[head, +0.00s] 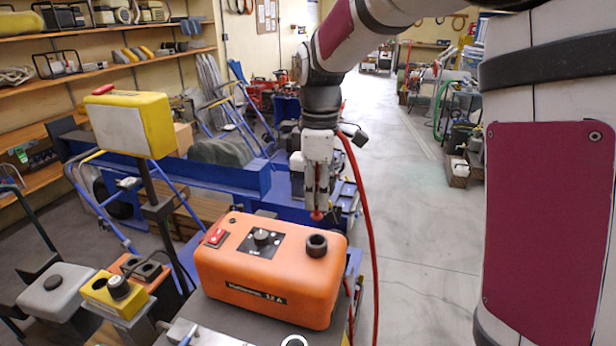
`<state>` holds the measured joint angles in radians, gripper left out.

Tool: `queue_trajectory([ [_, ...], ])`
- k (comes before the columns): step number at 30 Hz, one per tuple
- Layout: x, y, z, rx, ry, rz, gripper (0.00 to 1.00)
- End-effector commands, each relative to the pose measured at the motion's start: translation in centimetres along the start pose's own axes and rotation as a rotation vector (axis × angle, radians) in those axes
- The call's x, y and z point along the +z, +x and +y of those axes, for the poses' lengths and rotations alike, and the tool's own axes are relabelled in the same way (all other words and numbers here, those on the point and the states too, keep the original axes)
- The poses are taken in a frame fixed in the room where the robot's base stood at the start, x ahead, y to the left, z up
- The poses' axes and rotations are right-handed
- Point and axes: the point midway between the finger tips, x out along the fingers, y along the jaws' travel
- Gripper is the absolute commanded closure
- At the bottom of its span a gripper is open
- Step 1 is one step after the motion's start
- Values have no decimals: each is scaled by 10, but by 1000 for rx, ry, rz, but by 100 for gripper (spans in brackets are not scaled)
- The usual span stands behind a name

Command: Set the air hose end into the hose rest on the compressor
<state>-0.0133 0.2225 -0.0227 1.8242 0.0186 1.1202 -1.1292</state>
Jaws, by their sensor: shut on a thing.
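The orange compressor (262,287) stands on a grey surface in the middle of the head view. A black ring-shaped hose rest (317,245) sits on its top at the right, with a dark opening facing up. My gripper (317,208) points down just above and behind the hose rest in the picture. It is shut on the red air hose end (317,215), whose tip shows below the fingers. The red air hose (365,215) arcs from beside the wrist and hangs down to the right of the compressor. I cannot tell the exact gap between hose end and rest.
A black knob (262,237) and a red switch (215,237) are on the compressor's top. A yellow box (130,125) on a post stands at left, above a small yellow unit (115,293). Blue carts (220,177) stand behind. The floor (420,220) to the right is clear.

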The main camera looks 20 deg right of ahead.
Motion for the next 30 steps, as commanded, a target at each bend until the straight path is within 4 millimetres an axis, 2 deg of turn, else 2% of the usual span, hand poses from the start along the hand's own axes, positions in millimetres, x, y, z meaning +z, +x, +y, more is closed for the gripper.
queue_trajectory([
  [5,0,5,0,-1,0,0,100],
  [23,0,48,2,-1,0,0,100],
  [30,0,45,1,0,0,0,100],
])
